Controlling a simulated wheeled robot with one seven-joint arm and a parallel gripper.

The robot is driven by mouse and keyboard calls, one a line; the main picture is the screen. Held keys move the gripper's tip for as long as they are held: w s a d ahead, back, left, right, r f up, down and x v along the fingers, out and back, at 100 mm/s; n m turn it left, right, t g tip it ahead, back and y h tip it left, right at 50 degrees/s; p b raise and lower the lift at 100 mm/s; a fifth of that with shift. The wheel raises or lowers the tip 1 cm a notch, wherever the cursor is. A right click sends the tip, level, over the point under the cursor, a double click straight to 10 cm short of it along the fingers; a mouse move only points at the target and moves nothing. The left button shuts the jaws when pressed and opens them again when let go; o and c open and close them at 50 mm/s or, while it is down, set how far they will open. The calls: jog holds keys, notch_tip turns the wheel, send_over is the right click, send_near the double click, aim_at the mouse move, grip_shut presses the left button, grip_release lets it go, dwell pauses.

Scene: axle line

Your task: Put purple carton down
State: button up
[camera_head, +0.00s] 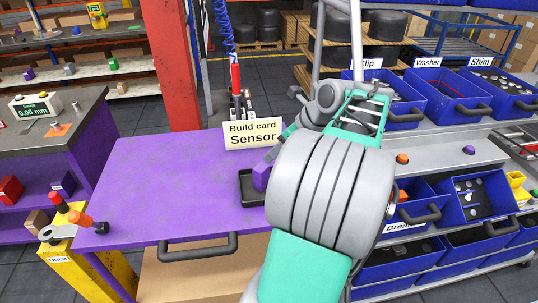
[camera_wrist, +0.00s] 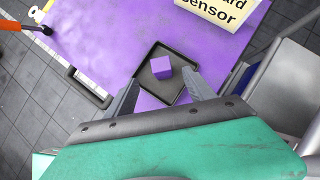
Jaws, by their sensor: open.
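The purple carton (camera_head: 261,177) is a small block in a black tray (camera_head: 247,190) on the purple table. In the wrist view the carton (camera_wrist: 161,67) sits inside the tray (camera_wrist: 149,82), near its middle. My gripper (camera_wrist: 163,92) is open, its two dark fingers spread apart on either side of the tray, with nothing held between them. In the head view my arm hides the fingers and the right part of the tray.
The purple table (camera_head: 165,190) is largely clear left of the tray. A "Build card Sensor" sign (camera_head: 253,134) stands behind the tray. Blue bins (camera_head: 450,95) fill the rack at right.

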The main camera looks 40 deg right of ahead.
jog(key=w+a+f+n+g, duration=0.1)
jog(key=w+a+n, duration=0.1)
jog(key=a+n, duration=0.7)
jog(key=w+a+f+n+g, duration=0.1)
jog(key=w+a+n, duration=0.1)
jog(key=a+n, duration=0.7)
jog(key=s+a+f+n, duration=0.2)
jog(key=s+a+n, duration=0.2)
jog(key=a+n, duration=0.3)
jog(key=s+a+f+n+g+h, duration=0.1)
jog(key=s+a+f+n, duration=0.2)
jog(key=a+n, duration=0.4)
jog(key=shift+s+a+n, duration=0.2)
jog(key=shift+s+n, duration=0.55)
jog(key=shift+n, duration=0.35)
jog(key=shift+c, duration=0.5)
